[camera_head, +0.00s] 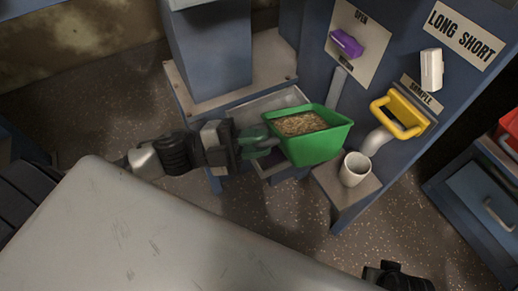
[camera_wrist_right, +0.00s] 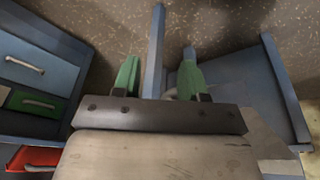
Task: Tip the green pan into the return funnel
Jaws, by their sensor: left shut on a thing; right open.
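The green pan (camera_head: 318,146) is full of brown grain (camera_head: 300,123) and looks roughly level in the head view. My left gripper (camera_head: 262,143) is shut on the pan's handle at its left side. A grey metal open-topped bin (camera_head: 262,106), which looks like the return funnel, is behind and beneath the pan. The pan hides its right part, and I cannot tell how high the pan is above it. My right gripper (camera_wrist_right: 159,64) is open and empty in the right wrist view, its green fingers apart. Part of my right arm shows at the bottom of the head view.
A blue machine panel bears a purple handle (camera_head: 346,43), a white switch (camera_head: 431,69) and a yellow sample handle (camera_head: 398,115). A white cup (camera_head: 355,169) stands on a ledge below the spout. A blue drawer cabinet (camera_head: 478,200) is at the right. Speckled floor lies between.

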